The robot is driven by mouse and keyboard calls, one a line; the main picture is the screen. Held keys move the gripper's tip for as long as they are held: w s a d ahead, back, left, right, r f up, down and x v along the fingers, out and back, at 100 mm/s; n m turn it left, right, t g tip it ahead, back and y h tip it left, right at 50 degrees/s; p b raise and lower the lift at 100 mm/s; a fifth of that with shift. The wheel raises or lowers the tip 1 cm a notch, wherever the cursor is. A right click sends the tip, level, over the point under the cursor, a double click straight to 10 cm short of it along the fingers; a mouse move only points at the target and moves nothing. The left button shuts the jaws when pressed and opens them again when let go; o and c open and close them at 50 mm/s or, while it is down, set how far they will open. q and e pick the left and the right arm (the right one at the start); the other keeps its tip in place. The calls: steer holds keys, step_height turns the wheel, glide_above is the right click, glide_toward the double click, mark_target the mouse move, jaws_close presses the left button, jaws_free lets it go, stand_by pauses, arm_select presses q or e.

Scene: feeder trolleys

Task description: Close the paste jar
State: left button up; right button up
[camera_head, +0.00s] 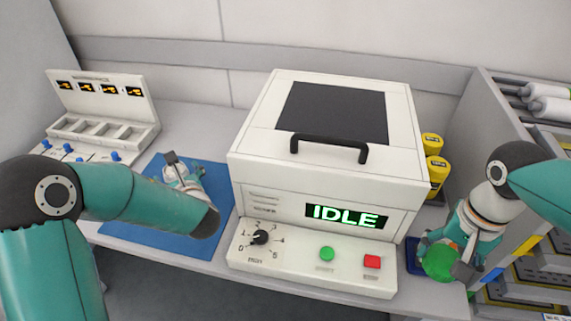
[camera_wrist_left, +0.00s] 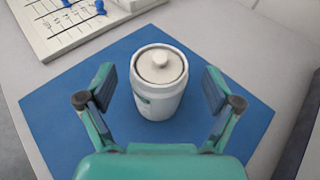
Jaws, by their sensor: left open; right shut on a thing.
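The white paste jar (camera_wrist_left: 160,98) stands upright on a blue mat (camera_wrist_left: 60,100) in the left wrist view. Its round top shows a pale, slightly recessed disc with a small white knob. My left gripper (camera_wrist_left: 158,84) is open, one finger on each side of the jar, with gaps between. In the head view my left gripper (camera_head: 186,167) is over the mat, and my arm mostly hides the jar. My right gripper (camera_head: 442,264) is shut on a green round thing (camera_head: 439,262) at the right. The green thing looks like a lid, partly covered by the fingers.
A white machine (camera_head: 330,185) reading IDLE, with knob and buttons, stands between my grippers. A dark blue tray (camera_head: 414,262) lies under my right gripper. Yellow jars (camera_head: 436,172) stand behind it. A shelf rack (camera_head: 480,120) borders the right; a white display panel (camera_head: 100,95) stands at left.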

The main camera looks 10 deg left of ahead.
arm_select(q)
steer(key=x, duration=0.2)
steer(key=p+x, duration=0.1)
steer(key=x, duration=0.2)
steer(key=shift+f, duration=0.25)
steer(key=c, duration=1.5)
